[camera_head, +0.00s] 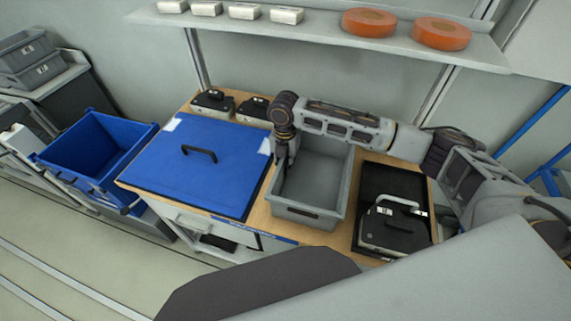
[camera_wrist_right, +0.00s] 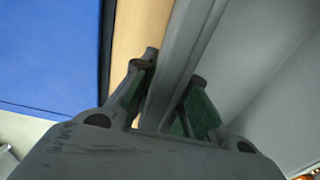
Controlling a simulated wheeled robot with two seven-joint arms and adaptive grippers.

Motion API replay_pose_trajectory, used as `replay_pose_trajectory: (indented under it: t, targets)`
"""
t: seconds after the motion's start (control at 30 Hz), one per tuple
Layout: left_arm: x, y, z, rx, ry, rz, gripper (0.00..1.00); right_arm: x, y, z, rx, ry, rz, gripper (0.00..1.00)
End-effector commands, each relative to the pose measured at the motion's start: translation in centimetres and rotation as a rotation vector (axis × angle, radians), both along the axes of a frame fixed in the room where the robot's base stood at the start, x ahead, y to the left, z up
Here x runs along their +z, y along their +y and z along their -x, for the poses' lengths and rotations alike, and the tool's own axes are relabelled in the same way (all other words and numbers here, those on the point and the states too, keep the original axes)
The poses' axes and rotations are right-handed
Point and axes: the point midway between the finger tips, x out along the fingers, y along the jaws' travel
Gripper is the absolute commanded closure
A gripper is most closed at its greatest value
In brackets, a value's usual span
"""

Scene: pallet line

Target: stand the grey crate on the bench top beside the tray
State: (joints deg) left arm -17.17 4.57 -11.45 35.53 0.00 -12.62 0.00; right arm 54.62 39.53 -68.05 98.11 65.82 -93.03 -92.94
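The grey crate (camera_head: 298,213) is upright and open-topped on the wooden bench top (camera_head: 262,218), between a blue panel and the black tray (camera_head: 378,176); whether its base fully touches the bench is hidden. The tray is just right of the crate and holds a black-and-grey case with a handle. My right gripper (camera_head: 287,155) points down at the crate's left wall. In the right wrist view, the fingers (camera_wrist_right: 172,95) straddle the crate's wall (camera_wrist_right: 183,50), one on each side, with green pads against it. My left gripper is not in view.
The blue panel (camera_head: 200,185) with a black handle covers the bench's left part. Two black cases (camera_head: 212,104) stand behind it. A blue bin (camera_head: 88,150) is at the left. Overhead, a shelf (camera_head: 330,30) carries white boxes and orange discs. Little bare bench shows around the crate.

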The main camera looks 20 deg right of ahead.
Motion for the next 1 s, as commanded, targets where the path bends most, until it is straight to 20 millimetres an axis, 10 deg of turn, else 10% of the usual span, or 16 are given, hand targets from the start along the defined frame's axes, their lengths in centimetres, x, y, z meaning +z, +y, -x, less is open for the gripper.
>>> replay_pose_trajectory:
  t: [0.57, 1.0]
  targets:
    - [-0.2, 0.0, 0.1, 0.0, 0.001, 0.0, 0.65, 0.7, 0.0, 0.0, 0.0, -0.001, 0.001, 0.73]
    - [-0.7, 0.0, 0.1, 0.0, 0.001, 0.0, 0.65, 6.2, 0.0, -0.4, 0.0, -0.002, -0.001, 0.73]
